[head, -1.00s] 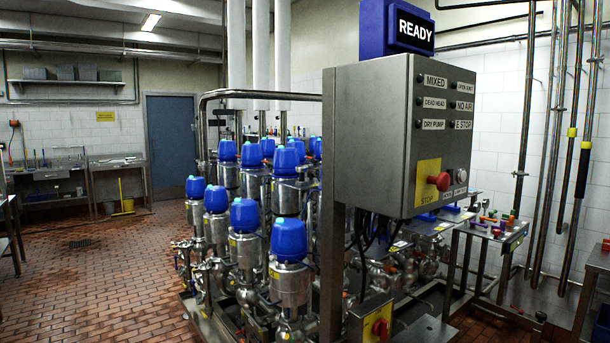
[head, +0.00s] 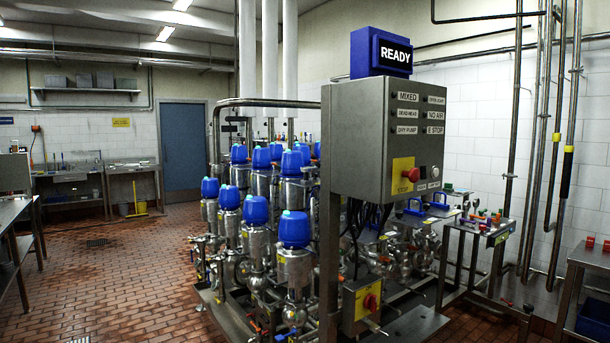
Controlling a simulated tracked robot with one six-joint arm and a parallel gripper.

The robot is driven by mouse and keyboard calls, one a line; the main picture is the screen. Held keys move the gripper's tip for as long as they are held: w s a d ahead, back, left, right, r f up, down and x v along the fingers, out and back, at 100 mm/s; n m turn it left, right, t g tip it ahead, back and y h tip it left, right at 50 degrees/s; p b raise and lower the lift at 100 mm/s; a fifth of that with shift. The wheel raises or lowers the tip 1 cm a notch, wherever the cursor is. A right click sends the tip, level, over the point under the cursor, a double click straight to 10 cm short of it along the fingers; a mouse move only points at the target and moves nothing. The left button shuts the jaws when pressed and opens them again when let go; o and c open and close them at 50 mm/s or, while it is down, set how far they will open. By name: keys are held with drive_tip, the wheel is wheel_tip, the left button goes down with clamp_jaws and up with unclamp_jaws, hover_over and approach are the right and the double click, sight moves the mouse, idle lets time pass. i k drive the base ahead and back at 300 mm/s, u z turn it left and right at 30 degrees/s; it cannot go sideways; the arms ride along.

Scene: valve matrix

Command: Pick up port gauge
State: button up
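I cannot make out a port gauge for sure in the head view. Several small coloured items (head: 484,216) lie on a steel stand (head: 497,238) to the right of the control box, too small to identify. The valve matrix (head: 270,225), with several blue-capped steel valves, stands in the middle. My gripper is not in view, so whether it is open or shut does not show.
A grey control box (head: 388,140) with a READY sign (head: 381,52) stands in front of the valves. A steel bench (head: 585,262) with a blue crate (head: 594,318) is at right. Steel tables (head: 15,222) line the left. Open tiled floor (head: 125,275) lies at left.

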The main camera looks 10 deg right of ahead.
sight(306, 170)
drive_tip(key=u, duration=0.4)
drive_tip(key=i, duration=0.9)
drive_tip(key=u, duration=0.7)
drive_tip(key=i, duration=2.2)
drive_tip(key=z, duration=0.9)
drive_tip(key=i, duration=0.7)
drive_tip(key=z, duration=0.45)
